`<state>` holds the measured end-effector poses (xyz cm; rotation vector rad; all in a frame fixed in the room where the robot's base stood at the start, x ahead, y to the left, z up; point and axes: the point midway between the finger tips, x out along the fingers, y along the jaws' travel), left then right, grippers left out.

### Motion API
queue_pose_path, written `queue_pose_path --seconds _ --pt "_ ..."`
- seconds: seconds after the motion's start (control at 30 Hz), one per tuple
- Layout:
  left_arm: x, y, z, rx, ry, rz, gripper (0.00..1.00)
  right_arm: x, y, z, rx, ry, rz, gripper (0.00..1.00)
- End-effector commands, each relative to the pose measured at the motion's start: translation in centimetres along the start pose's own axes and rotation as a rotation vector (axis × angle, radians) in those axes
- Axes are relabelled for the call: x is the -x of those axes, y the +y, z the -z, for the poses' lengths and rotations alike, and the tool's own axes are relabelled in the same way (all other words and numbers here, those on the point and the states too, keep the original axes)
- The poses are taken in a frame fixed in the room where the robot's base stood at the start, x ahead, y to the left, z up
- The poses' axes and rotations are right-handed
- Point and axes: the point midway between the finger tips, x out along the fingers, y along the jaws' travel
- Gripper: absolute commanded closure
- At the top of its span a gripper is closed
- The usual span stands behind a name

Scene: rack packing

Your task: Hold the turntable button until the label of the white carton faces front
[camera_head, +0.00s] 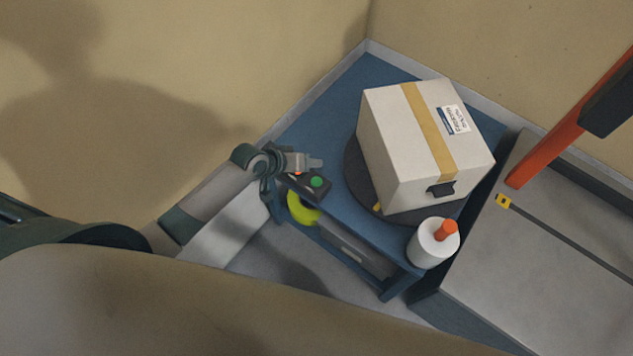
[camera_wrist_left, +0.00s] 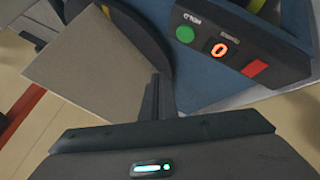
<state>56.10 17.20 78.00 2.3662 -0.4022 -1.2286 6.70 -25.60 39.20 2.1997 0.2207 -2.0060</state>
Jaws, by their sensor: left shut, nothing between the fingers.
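The white carton (camera_head: 385,135) sits on the dark round turntable (camera_head: 352,165), turned at an angle. A brown tape strip crosses its upper face. A white and blue label (camera_head: 453,120) shows on that face, right of the tape; a black patch is on the near side. The button box (camera_head: 305,187) has a green button (camera_head: 317,182). The left wrist view shows the green button (camera_wrist_left: 185,34), a lit orange display (camera_wrist_left: 218,48) and a red button (camera_wrist_left: 254,68). My left gripper (camera_head: 318,163) is shut and empty, close to the box, with no visible contact with the green button. My right gripper is out of view.
The turntable stands on a blue table (camera_head: 350,75) against walls. A white cylinder with an orange top (camera_head: 433,245) stands at its near corner. A yellow-green round item (camera_head: 302,208) is below the button box. An orange post (camera_head: 560,145) and a grey surface (camera_head: 560,260) are right.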

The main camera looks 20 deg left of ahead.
Motion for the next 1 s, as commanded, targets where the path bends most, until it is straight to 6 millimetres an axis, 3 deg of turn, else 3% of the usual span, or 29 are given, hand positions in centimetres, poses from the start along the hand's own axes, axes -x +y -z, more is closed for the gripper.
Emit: queue_pose_path --seconds 0.5,1.0 --pt "-3.9 -2.9 -2.8 0.001 0.000 0.001 1.00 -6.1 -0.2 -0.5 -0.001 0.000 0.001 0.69" --pt "-5.3 -3.8 -3.9 0.000 0.000 0.000 1.00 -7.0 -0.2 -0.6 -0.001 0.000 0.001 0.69"
